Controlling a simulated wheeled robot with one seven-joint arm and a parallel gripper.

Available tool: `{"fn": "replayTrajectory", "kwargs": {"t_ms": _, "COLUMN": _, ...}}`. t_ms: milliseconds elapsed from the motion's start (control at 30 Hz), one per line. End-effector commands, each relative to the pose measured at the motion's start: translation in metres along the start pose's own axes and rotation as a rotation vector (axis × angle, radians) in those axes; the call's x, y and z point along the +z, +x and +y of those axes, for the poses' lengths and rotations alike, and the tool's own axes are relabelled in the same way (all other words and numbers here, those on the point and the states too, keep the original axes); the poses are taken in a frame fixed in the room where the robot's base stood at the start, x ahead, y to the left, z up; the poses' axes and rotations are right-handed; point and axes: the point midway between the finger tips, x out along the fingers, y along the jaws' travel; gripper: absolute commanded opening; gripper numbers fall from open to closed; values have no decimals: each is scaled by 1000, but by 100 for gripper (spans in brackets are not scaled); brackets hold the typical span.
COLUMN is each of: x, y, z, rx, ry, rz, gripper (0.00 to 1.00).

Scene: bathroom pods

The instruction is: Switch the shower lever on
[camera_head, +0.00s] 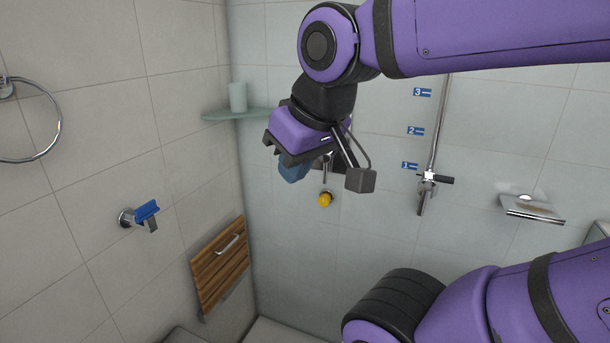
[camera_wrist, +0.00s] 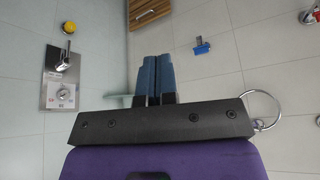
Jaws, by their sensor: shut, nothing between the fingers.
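A metal shower control plate (camera_wrist: 60,77) is at the left of the wrist view. It carries a chrome lever (camera_wrist: 64,55) and a round knob (camera_wrist: 63,95). A round yellow piece (camera_wrist: 69,27) is beside the plate; it also shows in the head view (camera_head: 324,199). In the head view most of the plate is hidden behind my gripper (camera_head: 293,168). My gripper is in the air in front of the back wall. In the wrist view its blue fingers (camera_wrist: 153,76) are together and empty, to the right of the plate and apart from it.
A chrome wall fitting with a blue part (camera_head: 145,212) and a towel ring (camera_head: 58,125) are on the left wall. A wooden panel (camera_head: 220,265) is low near the corner. A glass shelf (camera_head: 230,114) holds a cup (camera_head: 238,97). A shower rail (camera_head: 438,130) and a soap dish (camera_head: 530,208) are at right.

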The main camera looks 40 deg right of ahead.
Motion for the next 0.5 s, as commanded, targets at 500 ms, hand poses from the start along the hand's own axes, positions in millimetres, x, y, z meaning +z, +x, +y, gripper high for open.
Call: {"fn": "replayTrajectory", "kwargs": {"t_ms": 500, "x": -45, "y": 48, "z": 49, "rx": 64, "ry": 85, "rz": -154, "gripper": 0}}
